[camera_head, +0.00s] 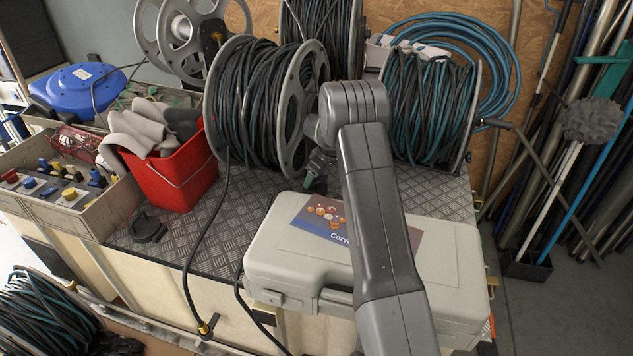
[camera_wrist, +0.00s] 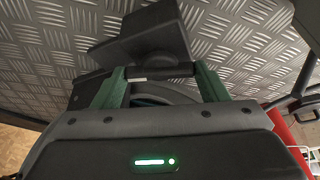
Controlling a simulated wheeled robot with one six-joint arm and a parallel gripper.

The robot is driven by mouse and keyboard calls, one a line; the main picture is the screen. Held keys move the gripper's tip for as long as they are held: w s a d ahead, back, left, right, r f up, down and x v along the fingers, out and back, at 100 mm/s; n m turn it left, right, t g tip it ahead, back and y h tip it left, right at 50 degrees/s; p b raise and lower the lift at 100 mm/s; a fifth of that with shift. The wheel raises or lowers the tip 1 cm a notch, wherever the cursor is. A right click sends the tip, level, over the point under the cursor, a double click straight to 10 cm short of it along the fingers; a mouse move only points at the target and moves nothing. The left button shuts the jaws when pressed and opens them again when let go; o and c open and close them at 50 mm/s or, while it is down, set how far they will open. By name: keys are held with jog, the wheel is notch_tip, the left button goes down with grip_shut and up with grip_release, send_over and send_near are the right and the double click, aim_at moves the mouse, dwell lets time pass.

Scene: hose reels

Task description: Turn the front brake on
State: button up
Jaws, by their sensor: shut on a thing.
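The front hose reel (camera_head: 258,105), grey with dark hose wound on it, stands on the bench. My gripper (camera_head: 314,178) is low at the right flange of this reel, pointing down, largely hidden by my arm. In the wrist view its green fingers (camera_wrist: 160,72) are shut on a short dark bar, which appears to be the front brake (camera_wrist: 160,70). The bar sits beside a black block-shaped part (camera_wrist: 150,36) over the tread plate. The brake cannot be made out in the head view, and its exact angle is unclear.
A red bucket (camera_head: 180,175) with grey cloths stands left of the reel. A grey case (camera_head: 270,260) lies in front, beneath my arm. Another hose reel (camera_head: 430,110) stands to the right.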

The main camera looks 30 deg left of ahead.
jog(key=m+t+b, duration=0.1)
jog(key=m, duration=0.2)
jog(key=shift+s+m+b, duration=0.15)
jog(key=shift+m+b, duration=0.2)
jog(key=shift+m, duration=0.05)
jog(key=m+t+h+b, duration=0.1)
jog(key=m, duration=0.2)
jog(key=shift+a+f+m+t, duration=0.1)
jog(key=shift+m+t, duration=0.2)
jog(key=m+t+h+b, duration=0.1)
jog(key=m+b, duration=0.1)
jog(key=m, duration=0.1)
jog(key=shift+s+a, duration=0.1)
jog(key=shift+m+h+b, duration=0.6)
jog(key=shift+m+b, duration=0.5)
jog(key=shift+m, duration=0.5)
jog(key=shift+c, duration=0.2)
jog(key=shift+o, duration=0.2)
jog(key=o, duration=1)
jog(key=shift+c, duration=0.2)
jog(key=v, duration=1.4)
jog(key=shift+s, duration=0.15)
